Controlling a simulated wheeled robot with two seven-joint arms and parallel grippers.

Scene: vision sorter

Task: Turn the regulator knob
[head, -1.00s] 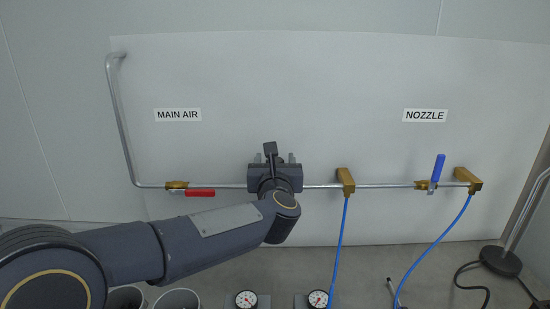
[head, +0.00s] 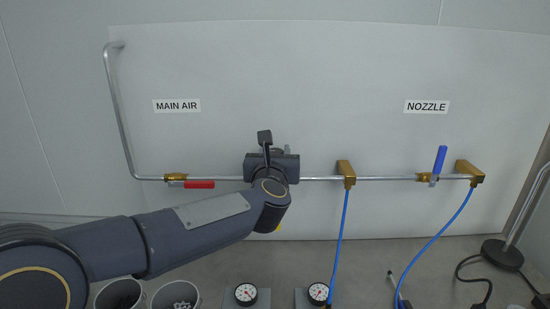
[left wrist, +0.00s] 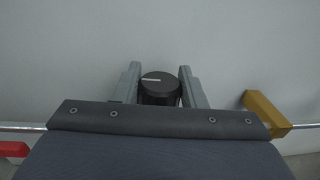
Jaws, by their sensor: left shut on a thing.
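The regulator knob (left wrist: 159,87) shows in the left wrist view as a black round knob with a white line on its top, the line pointing left. My left gripper (left wrist: 161,84) has one finger on each side of the knob and is shut on it. In the head view my left gripper (head: 272,158) is at the pipe in the middle of the wall panel, and its body hides most of the regulator. My right gripper does not show.
A metal pipe (head: 318,179) runs along the panel. A red-handled valve (head: 199,184) is left of my gripper, and a brass fitting (head: 347,174) with a blue hose is right. A blue-handled valve (head: 439,160) is farther right. Gauges (head: 246,294) and cups are below.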

